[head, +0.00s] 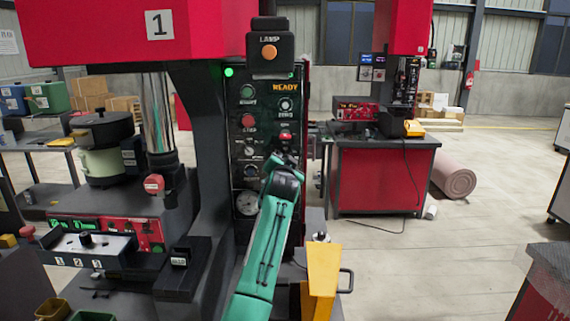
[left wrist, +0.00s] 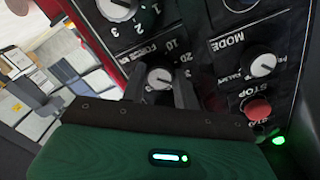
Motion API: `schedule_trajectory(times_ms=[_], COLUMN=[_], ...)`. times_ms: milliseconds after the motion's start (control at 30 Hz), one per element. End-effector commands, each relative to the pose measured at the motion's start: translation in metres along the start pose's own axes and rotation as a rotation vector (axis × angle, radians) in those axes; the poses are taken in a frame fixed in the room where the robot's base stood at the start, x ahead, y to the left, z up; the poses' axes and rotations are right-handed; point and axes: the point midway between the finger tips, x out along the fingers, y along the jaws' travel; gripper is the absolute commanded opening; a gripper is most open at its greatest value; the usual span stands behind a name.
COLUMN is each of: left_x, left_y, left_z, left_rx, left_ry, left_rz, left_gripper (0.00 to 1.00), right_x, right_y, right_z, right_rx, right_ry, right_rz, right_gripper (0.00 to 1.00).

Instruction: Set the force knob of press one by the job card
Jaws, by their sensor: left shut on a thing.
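Press one (head: 200,40) is the red machine marked 1, with a black control panel (head: 236,130) on its column. My left gripper (head: 284,165) is at the right side of this panel and hides the force knob in the head view. In the left wrist view, the force knob (left wrist: 160,77) is a small round knob with a pale face, beside the print FORCE and a scale with 10, 20 and 30. The two dark fingers of my left gripper (left wrist: 160,88) are shut on it from both sides. I cannot read its exact setting. I cannot make out a job card. My right gripper is not in view.
A red stop button (left wrist: 258,108), a mode knob (left wrist: 262,63) and a larger knob (left wrist: 118,6) are near the fingers. A yellow post-like part (head: 322,270) stands right of my arm. A second red machine (head: 383,165) and open floor lie beyond.

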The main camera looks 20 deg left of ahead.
Motion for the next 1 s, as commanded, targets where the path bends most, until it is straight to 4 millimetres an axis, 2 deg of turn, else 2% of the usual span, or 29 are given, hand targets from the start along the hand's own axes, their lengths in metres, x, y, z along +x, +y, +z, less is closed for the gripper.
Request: schedule_trajectory(times_ms=[233, 267, 367, 767, 1000], left_x=[0.0, 0.0, 0.0, -0.004, -0.032], left_y=[0.003, 0.003, 0.003, 0.001, 0.002], left_z=[0.003, 0.003, 0.003, 0.001, 0.003], left_rx=[0.001, 0.001, 0.001, 0.001, 0.0], left_ry=[-0.006, -0.006, -0.005, -0.001, -0.001], left_rz=[0.005, 0.005, 0.004, 0.001, 0.001], left_gripper=[0.08, 0.32, 0.52, 0.52, 0.52], right_x=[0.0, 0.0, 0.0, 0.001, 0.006], right_y=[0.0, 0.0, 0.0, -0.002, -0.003], right_z=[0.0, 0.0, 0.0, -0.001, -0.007], right_rx=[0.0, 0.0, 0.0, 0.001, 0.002], right_ry=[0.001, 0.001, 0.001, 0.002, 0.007], right_rz=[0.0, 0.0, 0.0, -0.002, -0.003], right_gripper=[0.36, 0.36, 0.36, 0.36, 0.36])
